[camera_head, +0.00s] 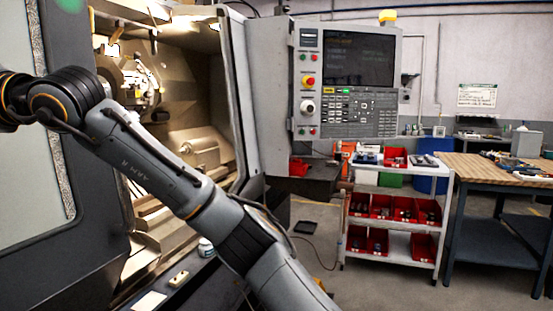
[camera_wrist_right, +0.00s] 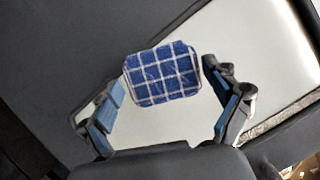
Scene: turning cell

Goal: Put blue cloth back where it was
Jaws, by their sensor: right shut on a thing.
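The blue cloth (camera_wrist_right: 161,75), checked with white lines, shows in the right wrist view as a small flat pad. My right gripper (camera_wrist_right: 168,90) has one finger on each side of it and is shut on it, though the contact itself is hard to see. Behind the cloth is a pale window panel (camera_wrist_right: 180,127) in a dark frame; I cannot tell whether the cloth touches it. In the head view my right arm reaches to the upper left, and its gripper is outside the picture. The cloth is not visible there. My left gripper is in neither view.
The machine door with its pale window (camera_head: 32,160) stands at the left, beside the open, lit lathe interior (camera_head: 190,110). A control panel (camera_head: 345,85) is at centre. A white cart (camera_head: 390,250) with red bins and a wooden bench (camera_head: 490,168) stand at right.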

